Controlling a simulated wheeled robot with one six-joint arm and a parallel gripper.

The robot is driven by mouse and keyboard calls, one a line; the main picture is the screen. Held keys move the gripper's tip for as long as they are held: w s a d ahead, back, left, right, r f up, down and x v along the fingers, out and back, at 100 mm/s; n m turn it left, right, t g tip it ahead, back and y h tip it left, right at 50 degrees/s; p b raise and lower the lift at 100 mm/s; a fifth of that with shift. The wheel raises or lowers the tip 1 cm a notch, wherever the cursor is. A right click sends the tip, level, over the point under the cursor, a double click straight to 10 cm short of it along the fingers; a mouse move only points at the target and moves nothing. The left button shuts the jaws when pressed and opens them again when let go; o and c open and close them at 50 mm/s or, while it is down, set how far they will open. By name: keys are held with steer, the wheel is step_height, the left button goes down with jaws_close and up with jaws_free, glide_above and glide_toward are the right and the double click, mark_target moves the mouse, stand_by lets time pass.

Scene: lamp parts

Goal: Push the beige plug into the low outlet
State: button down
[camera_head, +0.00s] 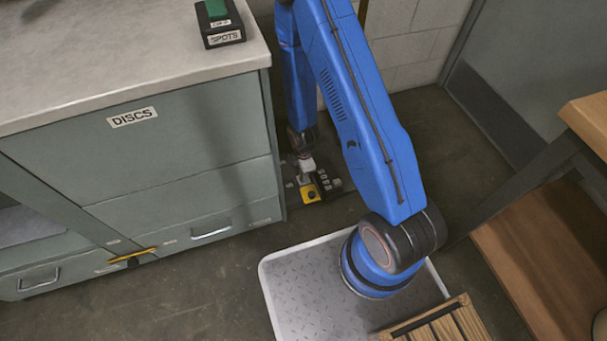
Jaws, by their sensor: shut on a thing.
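My blue arm reaches down past the right corner of the grey-green cabinet, and my gripper (304,175) is low near the floor there. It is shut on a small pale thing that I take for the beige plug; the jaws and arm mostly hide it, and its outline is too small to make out. Close below and right of the jaws are a yellow block (311,194) with a dark spot and a dark piece with white lettering (323,180). I cannot tell which of these is the low outlet, or whether the plug touches it.
The cabinet (180,190), labelled DISCS, stands close left of the gripper. A wooden bench (540,240) stands at right. A slatted wooden crate (440,322) is at the bottom. Dark floor (450,140) is clear right of the arm.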

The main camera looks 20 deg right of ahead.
steer(key=c, duration=1.5)
jaws_free()
steer(key=shift+c, duration=0.2)
step_height(320, 180, up, 17)
steer(key=shift+r, duration=0.2)
steer(key=shift+r, duration=0.1)
